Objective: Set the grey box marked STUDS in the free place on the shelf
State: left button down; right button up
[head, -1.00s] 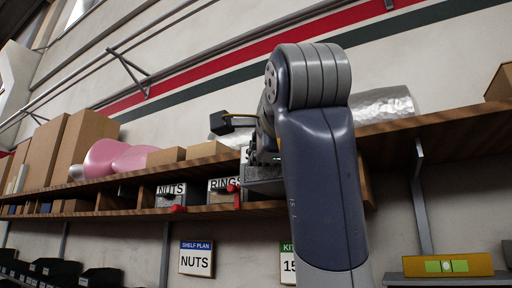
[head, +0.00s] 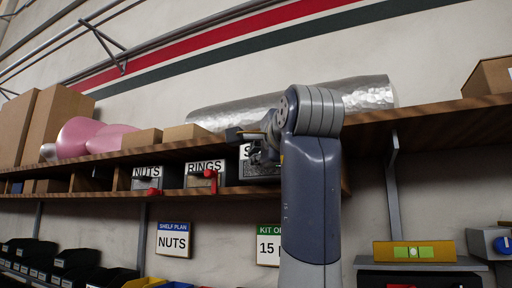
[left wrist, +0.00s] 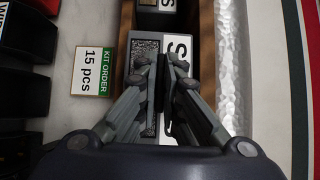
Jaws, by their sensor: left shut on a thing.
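The grey STUDS box (head: 262,174) is at the right end of the shelf's (head: 110,195) lower level, right of the RINGS box. Only the start of its label, an S, shows; my left arm hides the rest. In the left wrist view the speckled grey box (left wrist: 147,58) lies under and around the fingers, its white S label beside them. My left gripper (head: 262,152) is shut on the box at its front; it also shows in the left wrist view (left wrist: 161,68). Whether the box rests fully on the board is hidden. My right gripper is not in view.
The RINGS box (head: 205,179) and the NUTS box (head: 147,182), with red handles, stand to the left. A silver roll (head: 365,93) and cartons lie on the top board. A shelf plan sign (head: 174,240) and kit order sign (head: 268,246) hang below.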

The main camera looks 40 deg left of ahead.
pick_arm(q)
jog(key=w+p, duration=0.1)
jog(key=w, duration=0.1)
jog(key=w+a+p, duration=0.1)
jog(key=w, duration=0.1)
jog(key=shift+r, duration=0.15)
jog(key=shift+w+a+p, duration=0.2)
jog(key=shift+w+p, duration=0.3)
jog(key=shift+w, duration=0.35)
jog(key=shift+w+a+p, duration=0.25)
jog(key=shift+w+p, duration=0.2)
jog(key=shift+w, duration=0.4)
jog(key=shift+w+a+p, duration=0.2)
jog(key=shift+w+p, duration=0.3)
jog(key=shift+w, duration=0.35)
jog(key=shift+f, duration=0.25)
jog(key=c, duration=1.7)
grip_release()
jog(key=shift+s, duration=0.1)
jog(key=shift+d, duration=0.1)
